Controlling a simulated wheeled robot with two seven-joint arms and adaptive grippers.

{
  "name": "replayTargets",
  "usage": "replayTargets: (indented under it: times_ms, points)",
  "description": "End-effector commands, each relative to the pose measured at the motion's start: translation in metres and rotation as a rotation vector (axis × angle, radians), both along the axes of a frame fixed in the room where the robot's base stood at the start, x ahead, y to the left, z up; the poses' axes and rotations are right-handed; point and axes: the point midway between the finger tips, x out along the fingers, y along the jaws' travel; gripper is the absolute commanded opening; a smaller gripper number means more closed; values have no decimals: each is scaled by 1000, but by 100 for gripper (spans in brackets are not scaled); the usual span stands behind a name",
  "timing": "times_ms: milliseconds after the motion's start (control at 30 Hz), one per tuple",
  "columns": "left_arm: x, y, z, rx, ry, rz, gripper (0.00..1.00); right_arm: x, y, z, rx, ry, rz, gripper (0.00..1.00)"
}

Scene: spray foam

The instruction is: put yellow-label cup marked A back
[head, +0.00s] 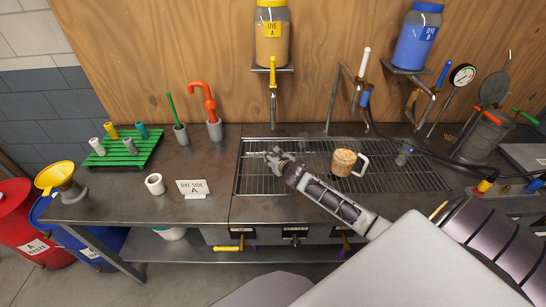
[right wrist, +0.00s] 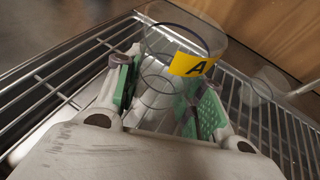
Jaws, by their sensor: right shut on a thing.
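The clear cup with a yellow label marked A (right wrist: 195,66) is between the green-padded fingers of my right gripper (right wrist: 163,95) in the right wrist view. The gripper is shut on it, with the label facing the camera. In the head view my right gripper (head: 276,156) is low over the left part of the metal drain grate (head: 310,187). The clear cup hardly shows there, so I cannot tell whether its base touches the grate. My left gripper is not in view.
A foam-topped mug (head: 344,161) stands on the grate right of the gripper. The Dye A jar and its yellow tap (head: 272,75) are behind. A Dye Side A sign (head: 193,188), white cup (head: 155,184) and green rack (head: 122,152) stand left. Bare counter lies between.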

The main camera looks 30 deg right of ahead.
Motion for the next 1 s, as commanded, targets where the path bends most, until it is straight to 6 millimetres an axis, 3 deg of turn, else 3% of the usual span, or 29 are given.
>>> replayTargets:
  times_ms: [500, 533, 667, 1000]
  points:
    - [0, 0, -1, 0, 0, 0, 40, 0, 0, -4, -1, -1, 0, 12]
    - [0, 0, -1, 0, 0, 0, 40, 0, 0, -4, -1, -1, 0, 41]
    - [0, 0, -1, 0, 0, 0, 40, 0, 0, -4, -1, -1, 0, 58]
    - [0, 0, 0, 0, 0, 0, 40, 0, 0, -4, 0, -1, 0, 60]
